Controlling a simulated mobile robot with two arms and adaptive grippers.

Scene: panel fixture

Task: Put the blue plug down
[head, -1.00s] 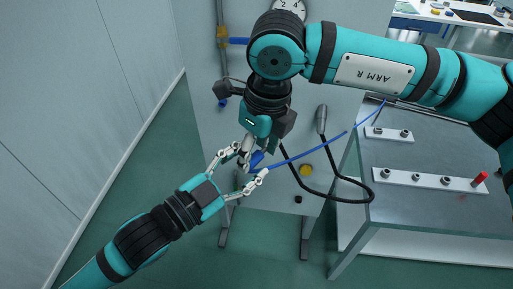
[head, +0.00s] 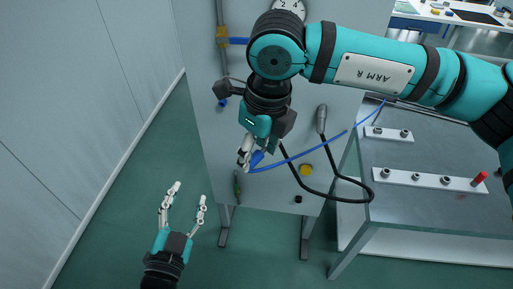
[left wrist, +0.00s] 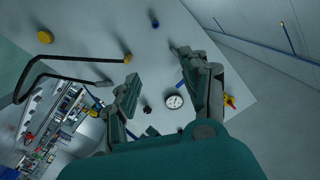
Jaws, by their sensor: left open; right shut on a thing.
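The blue plug (head: 257,157) is in my right gripper (head: 246,160), which is shut on it in front of the grey panel. A thin blue cable (head: 300,155) runs from the plug up and right to the metal table. My left gripper (head: 190,191) is open and empty, below and left of the plug, clear of it. In the left wrist view the left fingers (left wrist: 157,66) are spread with nothing between them, facing the panel. I cannot make out the plug there. The right fingers partly hide the plug in the head view.
The panel (head: 215,150) carries a gauge (head: 290,8), a yellow button (head: 306,170) and a black cable (head: 335,198) with a grey connector (head: 321,119). The metal table (head: 400,210) at right holds socket strips (head: 415,178) and a red piece (head: 480,178). Its front part is bare.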

